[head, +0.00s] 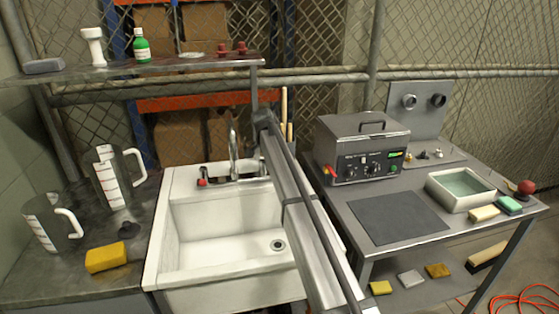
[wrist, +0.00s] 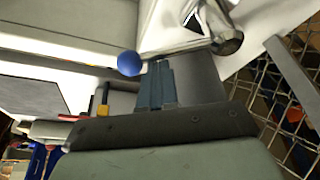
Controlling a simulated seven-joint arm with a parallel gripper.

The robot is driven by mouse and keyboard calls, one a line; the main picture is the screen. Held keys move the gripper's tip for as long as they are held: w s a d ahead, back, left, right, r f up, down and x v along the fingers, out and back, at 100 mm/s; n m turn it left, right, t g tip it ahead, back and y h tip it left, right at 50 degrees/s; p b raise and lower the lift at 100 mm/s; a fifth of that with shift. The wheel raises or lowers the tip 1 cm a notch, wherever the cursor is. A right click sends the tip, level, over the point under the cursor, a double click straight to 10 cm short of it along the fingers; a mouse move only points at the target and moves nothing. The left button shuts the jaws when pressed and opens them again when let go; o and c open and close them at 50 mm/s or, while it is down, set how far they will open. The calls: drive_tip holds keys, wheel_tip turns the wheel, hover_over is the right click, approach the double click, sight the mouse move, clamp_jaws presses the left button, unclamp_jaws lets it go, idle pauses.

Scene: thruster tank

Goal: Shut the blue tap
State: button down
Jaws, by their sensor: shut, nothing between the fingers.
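The blue tap's round knob (wrist: 130,63) shows in the wrist view, just left of my fingertips. My gripper (wrist: 160,68) is shut and empty, its fingers side by side close to the knob. I cannot tell whether they touch it. In the head view my arm crosses in front of the right side of the white sink (head: 220,225) and hides the blue tap and my fingers. The red tap (head: 203,181) stands at the left of the chrome spout (head: 233,150). Chrome fittings (wrist: 228,42) also show at the top of the wrist view.
A grey shelf (head: 150,68) hangs above the sink. Measuring jugs (head: 112,178) and a yellow sponge (head: 106,257) are on the left counter. A metal heated bath (head: 362,145) and a white tray (head: 460,202) are on the right table. A wire fence stands behind.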

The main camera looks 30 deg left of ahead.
drive_tip(key=shift+s+a+m, duration=0.1)
drive_tip(key=shift+s+m, duration=0.25)
drive_tip(key=shift+m, duration=0.05)
drive_tip(key=shift+s, duration=0.25)
drive_tip(key=shift+s+a, duration=0.35)
drive_tip(key=shift+s, duration=0.35)
drive_tip(key=shift+s+a, duration=0.3)
drive_tip(key=shift+s, duration=0.4)
drive_tip(key=shift+s+a, duration=0.1)
drive_tip(key=shift+s, duration=0.05)
